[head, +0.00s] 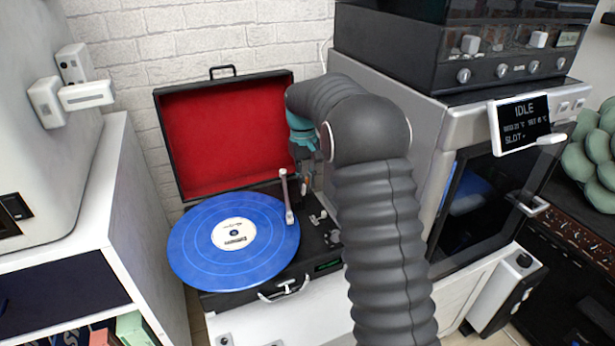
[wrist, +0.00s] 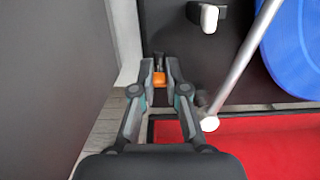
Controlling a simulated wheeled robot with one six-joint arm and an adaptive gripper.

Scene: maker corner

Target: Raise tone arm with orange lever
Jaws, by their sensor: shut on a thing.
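The suitcase record player (head: 328,267) stands open with a blue record (head: 205,250) on its platter. The silver tone arm (head: 286,192) runs along the right side of the record in the head view; in the wrist view it is a slanted rod (wrist: 242,62) to the right of my fingers. I cannot tell whether its tip touches the record. The small orange lever (wrist: 158,79) shows between my fingertips in the wrist view. My gripper (wrist: 159,68) is shut on it. In the head view my arm hides most of the gripper.
The red-lined lid (head: 220,130) stands open behind the platter. A printer-like machine (head: 440,135) with an "IDLE" screen (head: 522,123) stands close on the right. A white cabinet (head: 120,200) borders the left. A white knob (wrist: 209,18) sits beyond my fingers.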

